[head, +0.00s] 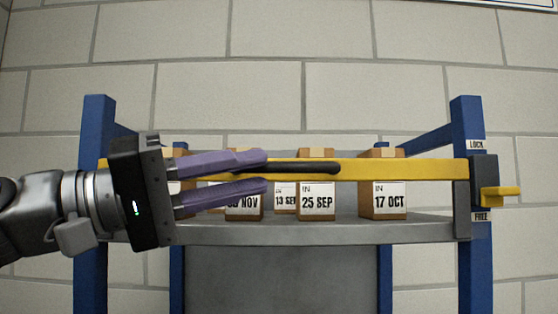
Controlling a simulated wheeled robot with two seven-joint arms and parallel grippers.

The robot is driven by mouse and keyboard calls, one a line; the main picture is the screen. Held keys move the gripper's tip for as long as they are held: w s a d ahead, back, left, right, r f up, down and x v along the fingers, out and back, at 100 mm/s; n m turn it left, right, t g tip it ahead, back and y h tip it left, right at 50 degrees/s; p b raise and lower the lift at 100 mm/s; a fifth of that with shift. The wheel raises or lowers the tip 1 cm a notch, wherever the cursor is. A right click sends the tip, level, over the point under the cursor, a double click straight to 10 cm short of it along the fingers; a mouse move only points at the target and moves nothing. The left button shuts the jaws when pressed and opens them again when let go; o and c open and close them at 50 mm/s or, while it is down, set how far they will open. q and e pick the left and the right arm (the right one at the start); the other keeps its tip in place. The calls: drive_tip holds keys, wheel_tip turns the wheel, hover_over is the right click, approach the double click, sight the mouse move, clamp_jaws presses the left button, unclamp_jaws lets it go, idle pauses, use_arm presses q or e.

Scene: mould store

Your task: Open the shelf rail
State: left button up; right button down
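The shelf rail (410,170) is a yellow bar across the front of the shelf, level, reaching the dark latch block (484,172) on the right post. A black handle (310,167) is on the rail. The latch has a yellow lever (502,196) sticking out to the right, nearer the FREE label (481,217) than the LOCK label (476,145). My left gripper (264,171) has purple fingers, apart, in front of the rail at the handle's left end. A gap shows between them; contact with the handle cannot be told. My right gripper is not in view.
Several cardboard boxes with date labels, such as the 17 OCT box (383,184) and the 25 SEP box (317,187), stand on the grey shelf (340,233) behind the rail. Blue posts (471,265) flank it. A block wall is behind.

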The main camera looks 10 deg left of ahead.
sight(265, 171)
use_arm(q)
drive_tip(key=p+x, duration=0.1)
drive_tip(key=x, duration=0.3)
drive_tip(key=shift+w+d, duration=0.15)
drive_tip(key=shift+d, duration=0.15)
drive_tip(key=shift+c, duration=0.4)
clamp_jaws()
idle(0.8)
